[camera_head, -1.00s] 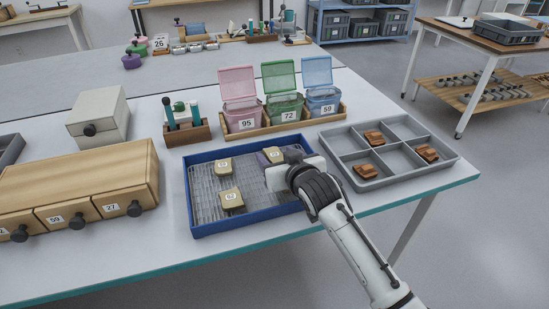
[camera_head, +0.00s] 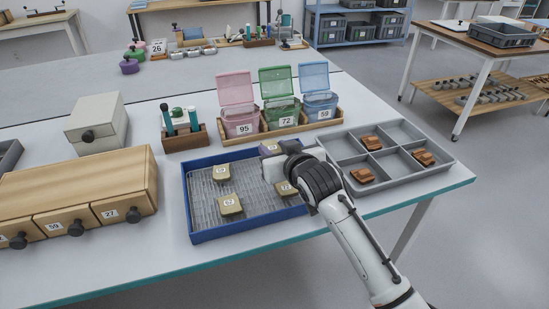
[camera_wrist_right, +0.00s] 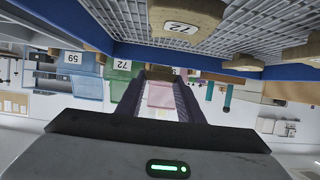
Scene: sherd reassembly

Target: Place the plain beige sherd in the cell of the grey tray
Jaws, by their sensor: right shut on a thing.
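My right gripper (camera_head: 274,158) is over the right back part of the blue tray (camera_head: 189,205). It is shut on a beige sherd, which is mostly hidden in the head view. In the right wrist view a brownish-beige edge of the sherd (camera_wrist_right: 162,71) shows between the fingertips. The grey tray (camera_head: 398,183) stands to the right, split into several cells. Reddish-brown pieces (camera_head: 362,175) (camera_head: 372,143) (camera_head: 423,158) lie in three of them; the other cells look empty. My left gripper is not in view.
Several labelled beige sherds (camera_head: 221,173) (camera_head: 230,205) (camera_head: 287,188) remain on the blue tray's wire rack. Lidded bins (camera_head: 280,114) in a wooden holder stand behind it. A wooden drawer unit (camera_head: 80,190) is at the left. Bare tabletop runs along the front edge.

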